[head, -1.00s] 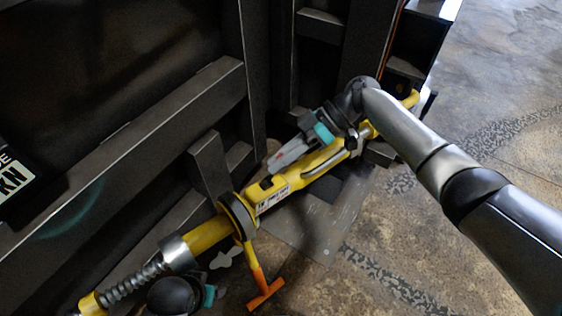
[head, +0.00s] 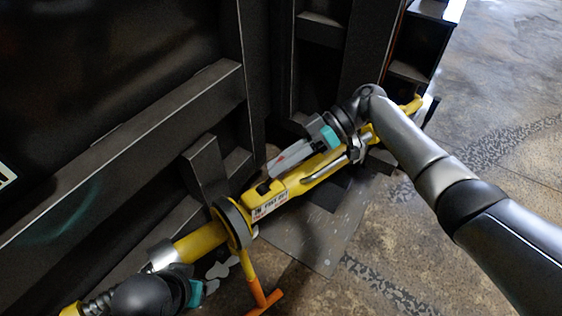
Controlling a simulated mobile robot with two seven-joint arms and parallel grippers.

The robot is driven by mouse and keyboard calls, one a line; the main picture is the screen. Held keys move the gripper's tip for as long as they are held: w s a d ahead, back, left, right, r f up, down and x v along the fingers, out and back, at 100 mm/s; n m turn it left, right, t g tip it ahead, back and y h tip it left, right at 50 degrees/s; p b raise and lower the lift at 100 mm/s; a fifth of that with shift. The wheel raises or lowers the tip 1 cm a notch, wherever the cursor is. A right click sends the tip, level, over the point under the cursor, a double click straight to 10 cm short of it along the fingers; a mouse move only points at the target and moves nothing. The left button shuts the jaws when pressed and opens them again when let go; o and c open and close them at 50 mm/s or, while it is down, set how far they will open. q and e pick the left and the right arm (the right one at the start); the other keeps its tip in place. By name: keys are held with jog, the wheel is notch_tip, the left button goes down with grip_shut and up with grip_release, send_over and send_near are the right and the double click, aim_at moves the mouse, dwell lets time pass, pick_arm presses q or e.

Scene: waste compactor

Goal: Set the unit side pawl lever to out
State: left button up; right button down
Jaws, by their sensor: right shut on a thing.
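The yellow ratchet jack (head: 200,240) runs diagonally from lower left to upper right. A small black pawl lever (head: 264,187) sits on its body, just above a white label (head: 270,203) with small dark writing. My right gripper (head: 269,178) comes from the upper right along the jack, its pale grey fingers closed together at the black lever. The fingertips largely cover what they grip. My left gripper (head: 218,270) is at the bottom, partly hidden behind the jack; its teal and black wrist shows beside it, and its jaw opening is unclear.
An orange-ended T-handle (head: 262,298) hangs below the jack's round collar (head: 232,223). Dark steel beams (head: 130,150) of the compactor stand close behind and to the left. A grey plate (head: 318,240) lies on the floor below. Open concrete floor lies to the right.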

jog(key=shift+s+f, duration=0.15)
jog(key=shift+f, duration=0.15)
jog(key=c, duration=1.2)
grip_release()
jog(key=o, duration=0.4)
jog(key=shift+r, duration=0.15)
jog(key=shift+w+d+r, duration=0.3)
jog(key=shift+d+r, duration=0.05)
jog(key=shift+d, duration=0.1)
pick_arm(q)
jog(key=shift+f+p, duration=0.35)
jog(key=shift+f, duration=0.4)
pick_arm(e)
jog(key=v, duration=1.4)
